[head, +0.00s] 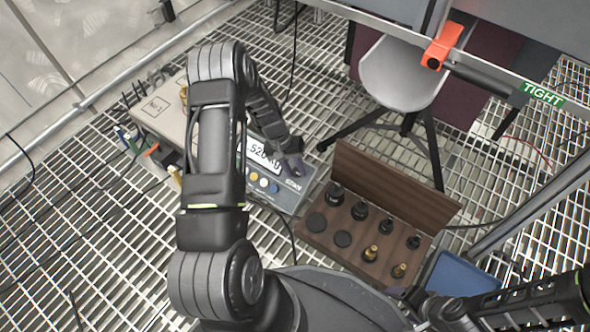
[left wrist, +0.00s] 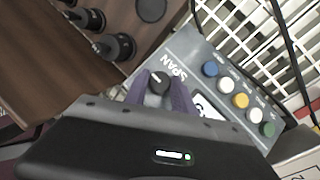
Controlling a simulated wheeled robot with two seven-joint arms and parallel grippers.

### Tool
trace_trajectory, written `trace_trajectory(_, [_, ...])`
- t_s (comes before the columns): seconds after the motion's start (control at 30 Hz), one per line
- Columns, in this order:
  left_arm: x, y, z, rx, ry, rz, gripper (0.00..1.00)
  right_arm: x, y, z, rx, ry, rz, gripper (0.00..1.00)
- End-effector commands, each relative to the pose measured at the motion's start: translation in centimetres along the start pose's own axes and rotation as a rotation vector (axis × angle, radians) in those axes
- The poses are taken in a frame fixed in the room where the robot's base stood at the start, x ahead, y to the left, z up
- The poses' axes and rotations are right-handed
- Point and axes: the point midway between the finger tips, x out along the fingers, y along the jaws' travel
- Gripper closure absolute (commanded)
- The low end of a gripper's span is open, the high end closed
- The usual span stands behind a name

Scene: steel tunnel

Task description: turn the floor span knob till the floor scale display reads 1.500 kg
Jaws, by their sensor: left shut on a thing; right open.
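The floor scale's grey control panel (head: 275,186) lies on the grating, partly behind my left arm. Its display (head: 262,156) shows ".520" and part of the unit, and the leading digit is hidden by my arm. My left gripper (head: 291,160) is at the panel's right end. In the left wrist view, its purple fingers (left wrist: 160,88) are shut on the black span knob (left wrist: 158,82), one on each side, beside the "SPAN" label. A light pointer mark shows on the knob. My right gripper (head: 415,298) is low at the right, open and only partly visible.
A wooden weight case (head: 385,207) with black and brass weights stands right of the panel. Coloured buttons (left wrist: 240,100) line the panel near the knob. A blue tray (head: 460,277) lies at the right. A stool (head: 402,75) stands behind, and cables cross the grating.

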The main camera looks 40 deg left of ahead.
Motion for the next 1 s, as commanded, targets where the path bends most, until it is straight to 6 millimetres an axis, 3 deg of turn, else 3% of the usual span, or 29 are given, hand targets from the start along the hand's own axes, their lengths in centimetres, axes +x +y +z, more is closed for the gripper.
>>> trace_trajectory(0.37, [-0.02,-0.01,-0.03,-0.007,0.001,0.004,1.00,0.01,0.01,0.00,0.000,0.000,0.000,0.29])
trace_trajectory(0.4, [-0.02,-0.01,-0.02,-0.007,0.001,0.004,0.68,0.01,0.01,0.00,0.000,0.000,0.000,0.29])
trace_trajectory(0.67, [0.00,-0.01,-0.01,-0.006,0.000,0.003,0.48,0.02,0.01,0.01,0.000,0.000,0.000,0.29])
trace_trajectory(1.0, [-0.51,0.02,-0.02,-0.006,0.001,0.003,0.48,-0.23,-0.08,0.03,0.000,-0.001,0.000,0.29])
